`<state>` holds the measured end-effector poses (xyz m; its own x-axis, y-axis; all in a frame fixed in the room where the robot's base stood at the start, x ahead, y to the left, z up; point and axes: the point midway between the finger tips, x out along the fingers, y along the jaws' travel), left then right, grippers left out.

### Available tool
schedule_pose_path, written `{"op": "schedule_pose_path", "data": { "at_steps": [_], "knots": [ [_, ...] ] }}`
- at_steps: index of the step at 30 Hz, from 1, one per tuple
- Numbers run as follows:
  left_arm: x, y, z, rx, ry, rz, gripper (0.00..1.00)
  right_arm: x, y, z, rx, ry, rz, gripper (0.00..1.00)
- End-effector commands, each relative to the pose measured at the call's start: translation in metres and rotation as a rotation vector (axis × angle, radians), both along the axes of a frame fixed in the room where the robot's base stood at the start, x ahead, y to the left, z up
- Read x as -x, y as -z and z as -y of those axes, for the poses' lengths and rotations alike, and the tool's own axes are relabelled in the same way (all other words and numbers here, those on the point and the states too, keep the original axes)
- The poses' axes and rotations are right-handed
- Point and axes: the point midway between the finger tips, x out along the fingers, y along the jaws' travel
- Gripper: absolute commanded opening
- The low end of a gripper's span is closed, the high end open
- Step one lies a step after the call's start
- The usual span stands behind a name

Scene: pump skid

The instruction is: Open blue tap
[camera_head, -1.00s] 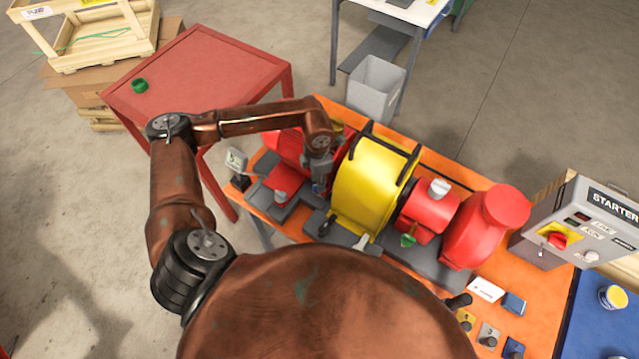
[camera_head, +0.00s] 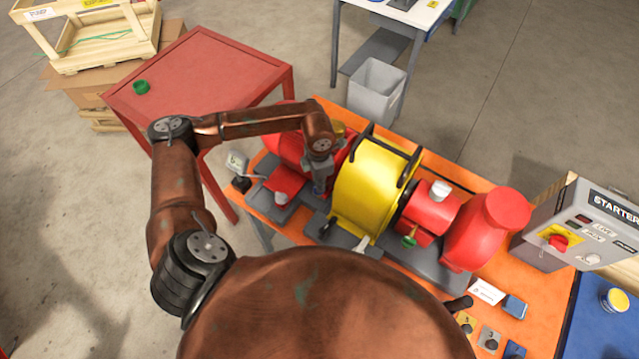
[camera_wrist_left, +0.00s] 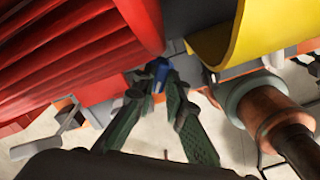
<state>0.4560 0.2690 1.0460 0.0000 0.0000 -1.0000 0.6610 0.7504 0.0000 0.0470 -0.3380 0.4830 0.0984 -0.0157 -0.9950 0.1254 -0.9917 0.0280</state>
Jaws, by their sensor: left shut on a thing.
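The blue tap (camera_wrist_left: 159,70) shows in the left wrist view as a small blue piece below the ribbed red motor (camera_wrist_left: 75,45). My left gripper (camera_wrist_left: 158,80) has its green-grey fingertips on either side of the tap and is shut on it. In the head view my left gripper (camera_head: 319,188) points down between the red motor (camera_head: 296,150) and the yellow guard (camera_head: 368,188). The tap itself is hidden there behind the gripper. My right gripper is not in view.
The pump skid stands on an orange table (camera_head: 545,292), with a red pump (camera_head: 485,225) right of the guard. A starter box (camera_head: 575,235) stands at the right. A grey bin (camera_head: 376,90) stands behind.

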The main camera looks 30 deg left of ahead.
Motion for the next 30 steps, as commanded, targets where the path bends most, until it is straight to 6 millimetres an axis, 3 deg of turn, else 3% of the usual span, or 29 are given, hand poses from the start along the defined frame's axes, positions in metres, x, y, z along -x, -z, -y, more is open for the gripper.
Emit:
{"op": "schedule_pose_path", "data": {
  "at_steps": [8,30],
  "knots": [
    [0.0,0.002,0.0,0.001,-0.075,0.001,0.0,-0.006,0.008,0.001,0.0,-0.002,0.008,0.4],
    [-0.001,0.002,0.0,0.001,-0.578,0.002,0.0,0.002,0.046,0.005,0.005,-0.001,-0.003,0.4]
  ]
}}
